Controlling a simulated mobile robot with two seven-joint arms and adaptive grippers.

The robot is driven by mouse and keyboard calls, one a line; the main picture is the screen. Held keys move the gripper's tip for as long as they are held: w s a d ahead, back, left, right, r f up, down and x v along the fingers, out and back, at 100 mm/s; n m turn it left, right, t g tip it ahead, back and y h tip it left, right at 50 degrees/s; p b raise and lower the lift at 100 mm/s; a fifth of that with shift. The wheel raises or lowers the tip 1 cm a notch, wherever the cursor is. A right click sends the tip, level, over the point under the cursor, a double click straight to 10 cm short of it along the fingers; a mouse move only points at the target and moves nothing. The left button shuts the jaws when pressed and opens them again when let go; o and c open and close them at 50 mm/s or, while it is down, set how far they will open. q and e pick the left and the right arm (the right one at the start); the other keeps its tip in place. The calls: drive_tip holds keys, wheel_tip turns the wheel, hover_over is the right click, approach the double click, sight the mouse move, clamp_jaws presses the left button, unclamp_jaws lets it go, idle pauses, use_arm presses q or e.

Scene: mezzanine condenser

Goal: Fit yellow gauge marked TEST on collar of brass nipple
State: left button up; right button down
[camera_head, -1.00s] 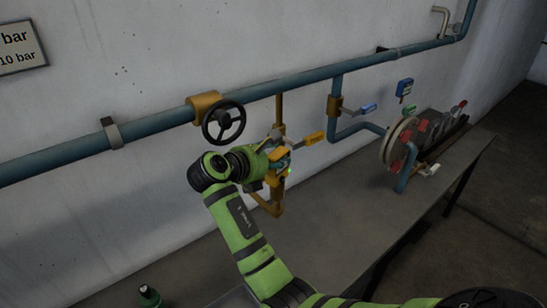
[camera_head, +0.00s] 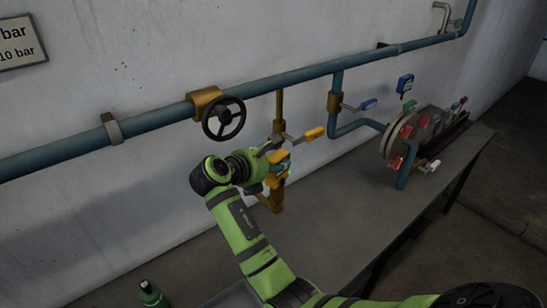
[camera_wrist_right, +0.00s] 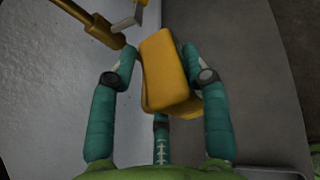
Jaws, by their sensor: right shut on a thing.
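My right gripper (camera_wrist_right: 166,82) is shut on a yellow block-like body, which I take to be the yellow gauge (camera_wrist_right: 162,62). The gauge's face and any TEST marking are turned away from view. In the head view the right gripper (camera_head: 280,164) is beside the brass pipework below the main pipe, with yellow showing at its fingers. A brass pipe stub (camera_wrist_right: 92,24) with a lever valve shows at the upper left of the wrist view, apart from the gauge. I cannot make out the nipple's collar; the gripper covers part of the brass pipework. My left gripper is out of view.
A black handwheel (camera_head: 223,118) is close above my right wrist. A yellow valve lever (camera_head: 314,133) sticks out just right of the gripper. A flanged assembly with red parts (camera_head: 425,128) stands farther right. A green bottle (camera_head: 152,294) is at the lower left. The bench (camera_head: 340,205) is bare in the middle.

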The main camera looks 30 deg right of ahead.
drive_tip(key=shift+f, duration=1.25)
drive_tip(key=c, duration=0.5)
unclamp_jaws()
drive_tip(key=shift+a, duration=0.1)
drive_tip(key=v, duration=1.1)
drive_tip(key=shift+s+a+r, duration=0.15)
drive_tip(key=shift+s+a, duration=0.05)
drive_tip(key=shift+a, duration=0.15)
drive_tip(key=shift+a, duration=0.1)
